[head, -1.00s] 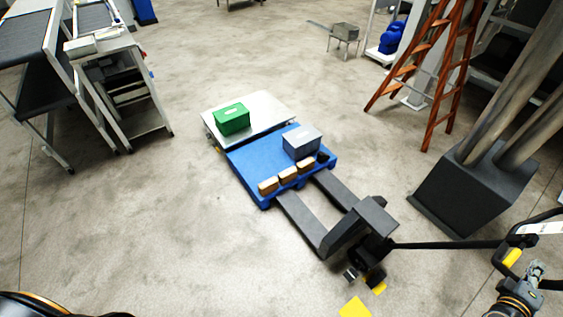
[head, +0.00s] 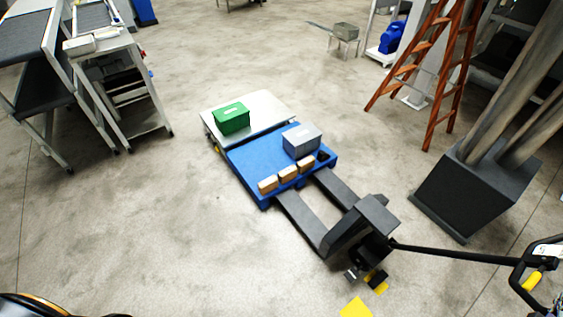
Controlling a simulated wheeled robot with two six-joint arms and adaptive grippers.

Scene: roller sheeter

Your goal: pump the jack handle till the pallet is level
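The blue pallet (head: 250,161) rests on the dark forks of the pallet jack (head: 362,226). It carries a grey box (head: 302,140), several brown blocks (head: 288,174) along its near edge and a small dark item. My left gripper is out of view.
A green box (head: 231,118) sits on the white platform. A dark column base (head: 473,188) stands just behind the handle, with an orange ladder (head: 448,85) beyond. A wheeled cart (head: 125,95) stands at left. Floor left of the pallet is clear.

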